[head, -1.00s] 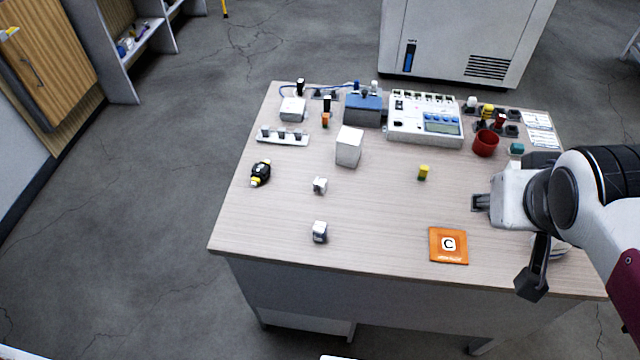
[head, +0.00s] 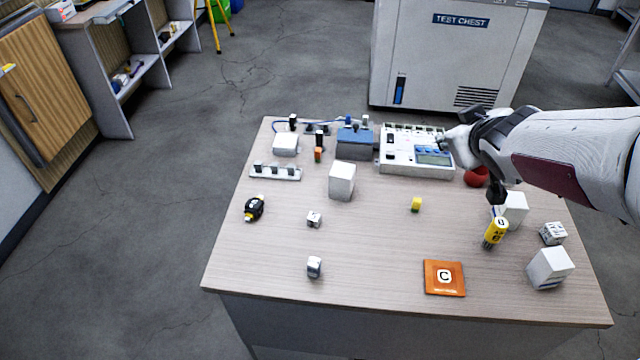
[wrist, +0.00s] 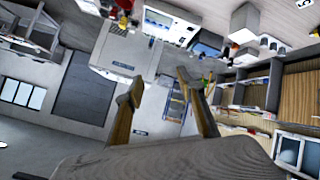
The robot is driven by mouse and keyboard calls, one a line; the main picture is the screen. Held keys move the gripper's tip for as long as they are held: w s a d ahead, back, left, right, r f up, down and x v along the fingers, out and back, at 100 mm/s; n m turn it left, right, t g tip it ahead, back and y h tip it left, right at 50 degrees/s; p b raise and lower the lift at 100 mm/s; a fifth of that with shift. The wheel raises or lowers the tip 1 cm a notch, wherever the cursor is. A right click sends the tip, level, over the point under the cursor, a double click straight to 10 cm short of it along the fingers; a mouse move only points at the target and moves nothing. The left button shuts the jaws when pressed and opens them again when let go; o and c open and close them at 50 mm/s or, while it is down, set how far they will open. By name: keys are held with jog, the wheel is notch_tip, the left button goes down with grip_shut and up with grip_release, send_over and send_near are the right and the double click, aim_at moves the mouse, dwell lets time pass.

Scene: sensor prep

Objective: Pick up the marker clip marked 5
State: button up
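Small candidates on the table in the head view are a yellow piece (head: 416,204), a white-and-dark piece (head: 314,219) and another (head: 314,267) nearer the front edge. My gripper (wrist: 160,83) shows in the wrist view with its two fingers apart and nothing between them. In the head view my arm reaches in from the right, with its end over the white instrument, away from these small pieces.
The table (head: 370,250) holds a white instrument (head: 418,153), a blue box (head: 355,142), a white block (head: 342,180), a red cup (head: 477,177), an orange C card (head: 444,278) and a yellow cylinder (head: 495,232). White boxes (head: 550,268) stand at right. The front middle is mostly clear.

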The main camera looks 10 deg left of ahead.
jog(key=w+a+f+n+y, duration=0.3)
jog(key=w+a+f, duration=0.3)
jog(key=n+g+y, duration=0.7)
jog(key=g+y, duration=0.1)
jog(key=y, duration=0.2)
send_near(314, 220)
jog(key=shift+w+a+r, duration=0.15)
jog(key=shift+w+a, duration=1.05)
jog(key=shift+a, duration=0.05)
jog(key=shift+s+a, duration=0.1)
jog(key=shift+s, duration=0.2)
jog(key=shift+f, duration=0.2)
jog(key=shift+x, duration=1.3)
jog(key=shift+f, duration=0.1)
